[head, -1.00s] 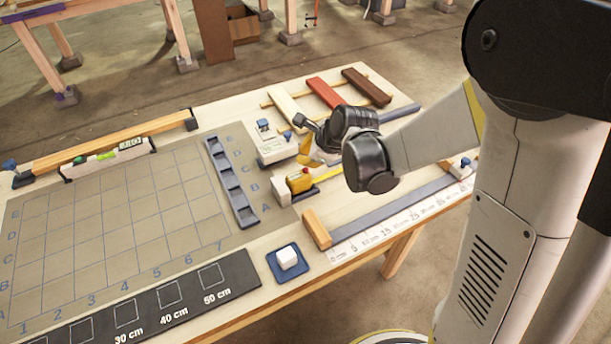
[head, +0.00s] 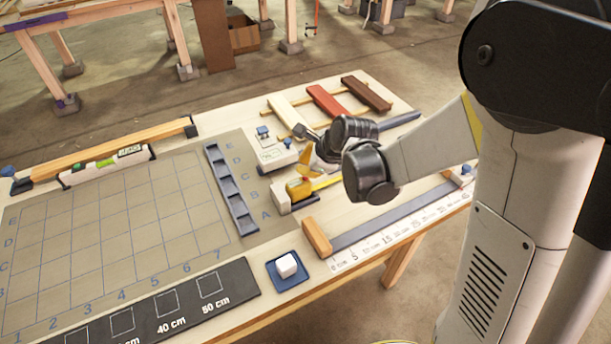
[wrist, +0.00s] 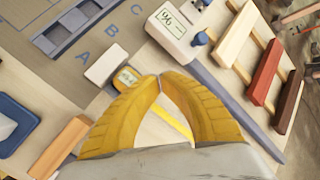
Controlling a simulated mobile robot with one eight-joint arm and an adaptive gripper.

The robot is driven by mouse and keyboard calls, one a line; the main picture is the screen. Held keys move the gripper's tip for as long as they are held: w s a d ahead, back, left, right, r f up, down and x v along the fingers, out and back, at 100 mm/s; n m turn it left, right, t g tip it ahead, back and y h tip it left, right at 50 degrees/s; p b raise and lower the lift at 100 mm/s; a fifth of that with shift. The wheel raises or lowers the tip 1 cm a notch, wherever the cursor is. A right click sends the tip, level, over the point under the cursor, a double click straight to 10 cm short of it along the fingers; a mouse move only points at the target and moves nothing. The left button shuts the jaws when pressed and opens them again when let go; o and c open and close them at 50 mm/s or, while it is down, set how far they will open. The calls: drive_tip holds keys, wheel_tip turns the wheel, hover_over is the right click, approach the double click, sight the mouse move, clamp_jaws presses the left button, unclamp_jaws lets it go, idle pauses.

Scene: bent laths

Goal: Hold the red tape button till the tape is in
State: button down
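The tape measure (wrist: 128,78) is a small yellow case beside a pale block (wrist: 105,64) in the wrist view. Its yellow tape (wrist: 176,124) extends out from the case, passing behind my fingers; it also shows in the head view (head: 328,182). My gripper (wrist: 158,77) has its two yellow fingertips together, right at the case's edge. In the head view my gripper (head: 302,181) is low over the case and covers much of it. The red button is hidden, so I cannot tell if it is pressed.
A white device with a display (head: 276,153) stands just behind. A blue-grey bar (head: 385,217) with a wooden end block (head: 317,237) lies in front, beside a printed ruler. A blue tray (head: 288,275) with a white cube sits nearer. Coloured laths (head: 325,100) lie at the back.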

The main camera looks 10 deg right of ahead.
drive_tip(key=shift+f, duration=0.1)
idle(0.5)
drive_tip(key=shift+f+b, duration=0.3)
drive_tip(key=shift+b, duration=0.15)
drive_tip(key=shift+f+b, duration=0.5)
drive_tip(key=shift+f, duration=0.05)
idle(0.5)
drive_tip(key=shift+r, duration=0.1)
drive_tip(key=shift+r+p, duration=0.7)
drive_tip(key=shift+r, duration=0.15)
drive_tip(key=shift+r, duration=0.15)
wheel_tip(320, 180, up, 5)
drive_tip(key=p, duration=0.4)
idle(0.9)
